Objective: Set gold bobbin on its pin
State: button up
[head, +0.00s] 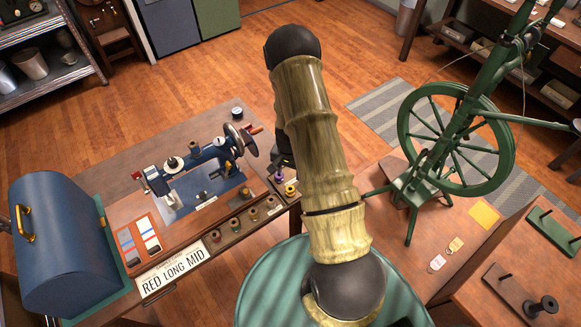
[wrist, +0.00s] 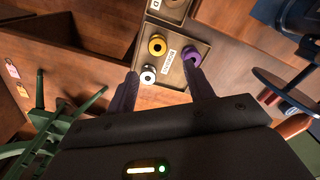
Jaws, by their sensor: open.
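The gold bobbin (wrist: 157,45) sits in a shallow tray (wrist: 176,91) in the wrist view. A silver bobbin (wrist: 148,75) is just below it and a purple bobbin (wrist: 192,56) is to its right. In the head view the gold bobbin (head: 291,190) shows at the table's right end, close to my arm. My gripper (wrist: 161,70) is open and empty, its fingers spread on either side of the tray area, with the gold bobbin beyond the fingertips. In the head view my gripper is mostly hidden by the arm. I cannot tell which pin belongs to the gold bobbin.
A green spinning wheel (head: 458,140) and two pegged boards (head: 553,232) are at right.

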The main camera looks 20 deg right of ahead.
aim_at(290, 187)
jog(key=shift+d+f, duration=0.2)
jog(key=shift+f, duration=0.35)
jog(key=shift+s+f, duration=0.1)
jog(key=shift+f+b, duration=3.5)
jog(key=shift+f, duration=1.4)
jog(key=c, duration=0.7)
